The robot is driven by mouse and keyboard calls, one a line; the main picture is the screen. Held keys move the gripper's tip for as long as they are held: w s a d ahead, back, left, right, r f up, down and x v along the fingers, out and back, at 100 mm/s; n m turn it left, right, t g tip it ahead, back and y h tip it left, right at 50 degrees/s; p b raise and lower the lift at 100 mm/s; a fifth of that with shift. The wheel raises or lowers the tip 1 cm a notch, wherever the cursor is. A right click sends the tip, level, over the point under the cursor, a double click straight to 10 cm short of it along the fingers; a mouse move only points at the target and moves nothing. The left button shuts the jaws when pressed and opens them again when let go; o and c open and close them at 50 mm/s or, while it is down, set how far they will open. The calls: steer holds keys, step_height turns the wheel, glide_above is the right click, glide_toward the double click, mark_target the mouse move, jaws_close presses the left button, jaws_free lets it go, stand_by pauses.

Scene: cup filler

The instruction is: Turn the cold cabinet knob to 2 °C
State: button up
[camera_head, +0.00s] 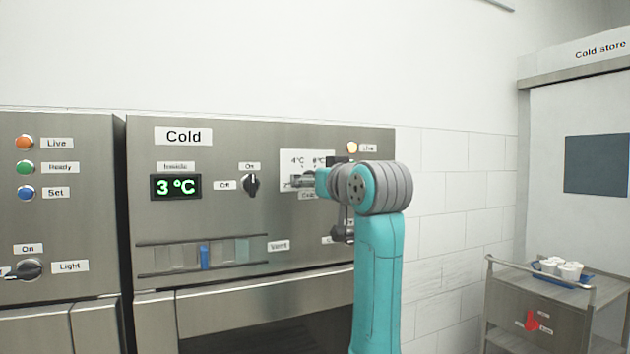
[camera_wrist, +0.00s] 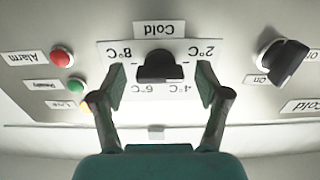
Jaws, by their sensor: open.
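The cold cabinet knob (camera_wrist: 159,66) is dark and shows upside down in the wrist view, on a white dial plate (camera_wrist: 120,50) marked 2, 4, 6 and 8 °C. I cannot tell which mark it points to. My gripper (camera_wrist: 160,88) is open, with one finger on each side of the knob and apparent gaps to it. In the head view my gripper (camera_head: 301,181) is at the dial plate (camera_head: 321,157) and hides the knob. The Cold panel's display (camera_head: 176,187) reads 3 °C in green.
A black On/Off knob (camera_head: 251,184) is left of the dial, and also shows in the wrist view (camera_wrist: 284,62). Red (camera_wrist: 62,58), green (camera_wrist: 76,87) and amber (camera_wrist: 87,106) lamps sit on the dial's other side. A trolley (camera_head: 540,310) with cups stands at right.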

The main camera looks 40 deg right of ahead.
steer(key=v, duration=1.2)
stand_by(0.3)
